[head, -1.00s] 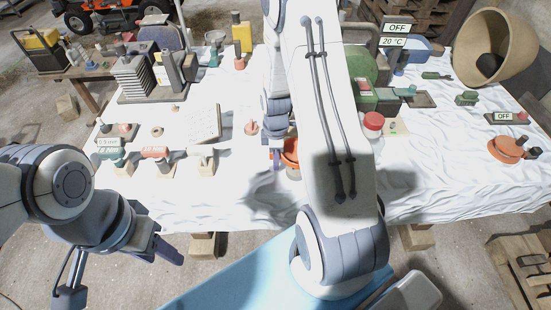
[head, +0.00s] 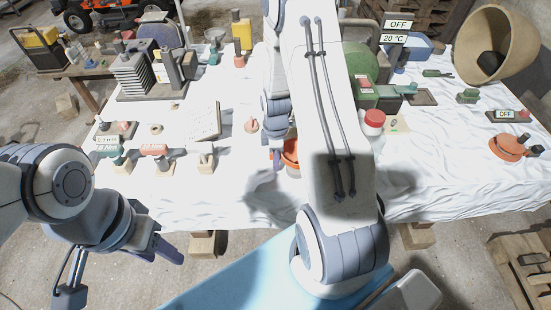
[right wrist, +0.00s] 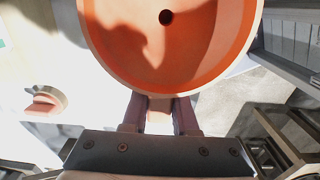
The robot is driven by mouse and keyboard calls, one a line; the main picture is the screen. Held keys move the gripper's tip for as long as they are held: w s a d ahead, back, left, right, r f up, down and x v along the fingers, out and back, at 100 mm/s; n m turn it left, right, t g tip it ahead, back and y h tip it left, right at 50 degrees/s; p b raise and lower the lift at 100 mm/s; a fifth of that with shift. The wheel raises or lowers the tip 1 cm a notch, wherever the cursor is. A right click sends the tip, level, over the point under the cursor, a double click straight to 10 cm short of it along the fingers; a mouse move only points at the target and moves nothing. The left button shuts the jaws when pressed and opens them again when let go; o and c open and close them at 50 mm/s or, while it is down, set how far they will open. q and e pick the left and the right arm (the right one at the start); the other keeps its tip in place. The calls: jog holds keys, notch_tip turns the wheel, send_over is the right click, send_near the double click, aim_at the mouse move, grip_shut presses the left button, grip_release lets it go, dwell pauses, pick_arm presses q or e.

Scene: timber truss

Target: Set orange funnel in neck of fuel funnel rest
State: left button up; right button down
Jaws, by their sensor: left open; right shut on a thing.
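The orange funnel (right wrist: 165,50) fills the top of the right wrist view, its bowl facing the camera and a dark hole (right wrist: 166,17) in its middle. My right gripper (right wrist: 158,113) is shut on the funnel's edge tab. In the head view the funnel (head: 291,153) shows only in part beside my right arm, over the white-covered table. My left gripper (head: 168,250) is open and empty, off the table's front left edge. I cannot pick out the fuel funnel rest with certainty; my right arm hides part of the table's middle.
A red-capped container (head: 374,120) stands right of my arm. Small wooden blocks with coloured tops (head: 155,155) stand front left. An orange round object (head: 508,148) lies at the right and a large tan drum (head: 492,45) at the back right. The front right cloth is mostly clear.

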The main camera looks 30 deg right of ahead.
jog(key=shift+f+b, duration=0.4)
jog(key=shift+f, duration=0.2)
jog(key=c, duration=0.6)
grip_release()
jog(key=shift+r, duration=0.1)
notch_tip(320, 180, up, 10)
jog(key=shift+r+b, duration=0.25)
jog(key=shift+b, duration=0.55)
